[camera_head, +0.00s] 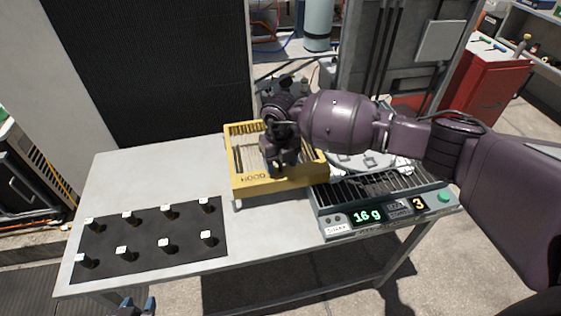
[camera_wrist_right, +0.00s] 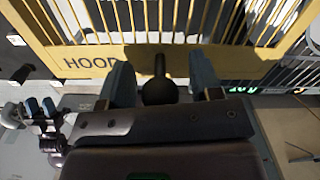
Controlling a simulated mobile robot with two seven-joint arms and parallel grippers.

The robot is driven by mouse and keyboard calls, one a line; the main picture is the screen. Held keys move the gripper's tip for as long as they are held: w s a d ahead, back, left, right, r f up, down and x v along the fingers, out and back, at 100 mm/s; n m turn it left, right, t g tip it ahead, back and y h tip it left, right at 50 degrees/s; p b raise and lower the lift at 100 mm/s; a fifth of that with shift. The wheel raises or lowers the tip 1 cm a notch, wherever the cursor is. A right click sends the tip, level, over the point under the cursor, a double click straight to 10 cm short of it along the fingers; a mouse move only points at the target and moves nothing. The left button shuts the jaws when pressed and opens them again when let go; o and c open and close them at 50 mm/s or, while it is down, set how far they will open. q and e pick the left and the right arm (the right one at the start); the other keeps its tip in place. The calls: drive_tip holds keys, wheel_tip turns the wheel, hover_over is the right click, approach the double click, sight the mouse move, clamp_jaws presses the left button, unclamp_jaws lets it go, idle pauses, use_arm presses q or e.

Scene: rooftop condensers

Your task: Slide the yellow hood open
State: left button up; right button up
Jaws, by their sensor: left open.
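The yellow hood (camera_head: 278,184) is a slatted frame marked HOOD. It sits at the left of the grey scale unit (camera_head: 385,197), partly over its left edge, and much of the scale's round plate (camera_head: 352,162) shows beside it. My right gripper (camera_head: 280,170) is over the hood from above. In the right wrist view, the hood's front bar (camera_wrist_right: 90,62) lies ahead, and a dark round-ended knob (camera_wrist_right: 158,92) stands between my open fingers with gaps on both sides. My left gripper (camera_head: 137,305) is open and empty below the table's front edge.
A black mat (camera_head: 150,238) with several white-topped pegs lies on the table's left. The scale displays read 16 g and 3. The table surface (camera_head: 170,175) left of the hood is clear. A dark panel (camera_head: 150,70) stands behind the table.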

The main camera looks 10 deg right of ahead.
drive_tip(key=shift+r, duration=0.1)
wheel_tip(320, 180, up, 11)
drive_tip(key=shift+f, duration=0.2)
idle(0.5)
